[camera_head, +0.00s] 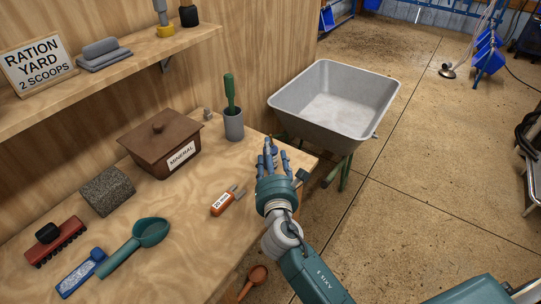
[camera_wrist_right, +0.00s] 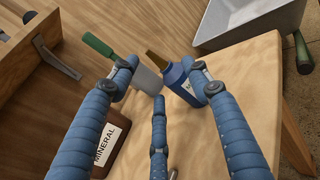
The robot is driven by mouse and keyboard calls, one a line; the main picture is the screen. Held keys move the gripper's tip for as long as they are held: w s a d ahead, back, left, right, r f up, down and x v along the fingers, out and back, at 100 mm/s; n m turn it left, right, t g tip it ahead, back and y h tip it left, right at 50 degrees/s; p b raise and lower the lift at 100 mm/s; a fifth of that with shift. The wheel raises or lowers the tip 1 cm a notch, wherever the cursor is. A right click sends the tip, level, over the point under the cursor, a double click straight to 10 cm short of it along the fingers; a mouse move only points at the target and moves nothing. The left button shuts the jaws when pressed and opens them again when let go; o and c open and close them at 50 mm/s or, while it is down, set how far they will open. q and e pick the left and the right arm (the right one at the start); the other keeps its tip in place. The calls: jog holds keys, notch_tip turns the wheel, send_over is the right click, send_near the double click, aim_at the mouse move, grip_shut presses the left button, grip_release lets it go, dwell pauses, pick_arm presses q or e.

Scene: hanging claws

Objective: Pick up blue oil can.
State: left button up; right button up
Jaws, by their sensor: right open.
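The blue oil can (camera_wrist_right: 183,84) with a bronze spout and a pale label stands on the wooden bench in the right wrist view. It is partly covered by the right-hand finger of my right gripper (camera_wrist_right: 160,84). The gripper's three blue fingers are spread open, with the can beyond them and slightly right of centre. I cannot tell whether a finger touches it. In the head view my right gripper (camera_head: 271,156) is over the bench's right end, and I cannot make out the can apart from the blue fingers. My left gripper is not in view.
A grey cup with a green-handled tool (camera_head: 233,120) stands close to the can. The brown mineral box (camera_head: 160,150), orange-handled tool (camera_head: 222,203) and green scoop (camera_head: 135,248) lie leftward. A grey wheelbarrow (camera_head: 335,105) stands beyond the bench edge. A shelf (camera_head: 110,75) runs above.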

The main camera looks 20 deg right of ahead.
jog(key=x, duration=0.6)
jog(key=shift+f, duration=0.2)
jog(key=shift+r, duration=0.1)
jog(key=c, duration=0.3)
grip_shut()
